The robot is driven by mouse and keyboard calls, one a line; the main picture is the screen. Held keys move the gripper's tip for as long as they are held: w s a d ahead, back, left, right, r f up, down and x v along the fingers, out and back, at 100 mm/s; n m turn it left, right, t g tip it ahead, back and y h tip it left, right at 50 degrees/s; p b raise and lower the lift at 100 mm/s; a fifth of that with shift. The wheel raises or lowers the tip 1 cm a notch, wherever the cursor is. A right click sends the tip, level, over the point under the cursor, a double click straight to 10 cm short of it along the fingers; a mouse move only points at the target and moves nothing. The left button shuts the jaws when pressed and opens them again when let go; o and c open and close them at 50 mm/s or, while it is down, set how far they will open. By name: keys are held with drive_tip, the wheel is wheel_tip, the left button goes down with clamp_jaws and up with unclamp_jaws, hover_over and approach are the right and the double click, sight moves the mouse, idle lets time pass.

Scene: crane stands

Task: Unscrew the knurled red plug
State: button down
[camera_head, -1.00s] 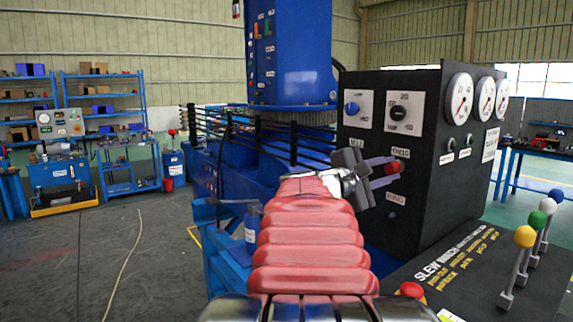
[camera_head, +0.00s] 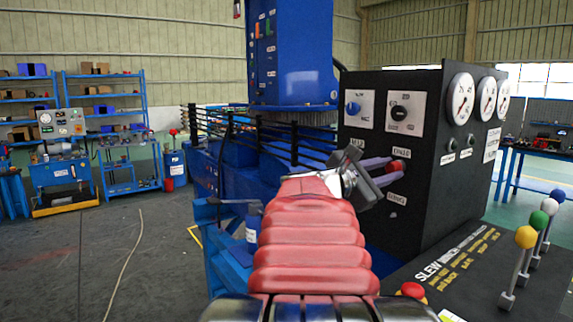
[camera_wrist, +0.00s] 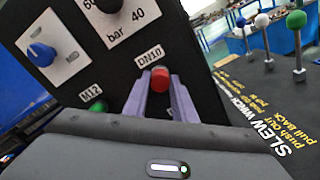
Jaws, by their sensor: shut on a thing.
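The red plug (camera_head: 398,166) sits on the left face of the black control cabinet, below the selector knobs. It also shows in the wrist view (camera_wrist: 160,77), under a label reading DN10. My gripper (camera_head: 388,164) is shut on the red plug, with its two purple-grey fingers on either side of it. In the wrist view the fingers (camera_wrist: 159,92) reach up to the plug from below. The gripper body is rolled at a tilt in the head view. I cannot make out the knurling, and the plug's seat is hidden.
The black cabinet (camera_head: 425,190) carries a blue knob (camera_head: 352,108), a black knob (camera_head: 399,113) and several gauges. A green part (camera_wrist: 98,107) shows beside the fingers in the wrist view. Levers with coloured balls (camera_head: 525,237) stand at the right. Open floor lies left.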

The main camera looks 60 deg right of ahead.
drive_tip(key=shift+f, duration=0.3)
drive_tip(key=n, duration=0.5)
drive_tip(key=shift+n, duration=0.3)
drive_tip(key=n, duration=0.4)
drive_tip(key=shift+n, duration=0.4)
idle(0.4)
drive_tip(key=shift+n, duration=2.6)
drive_tip(key=shift+r, duration=0.1)
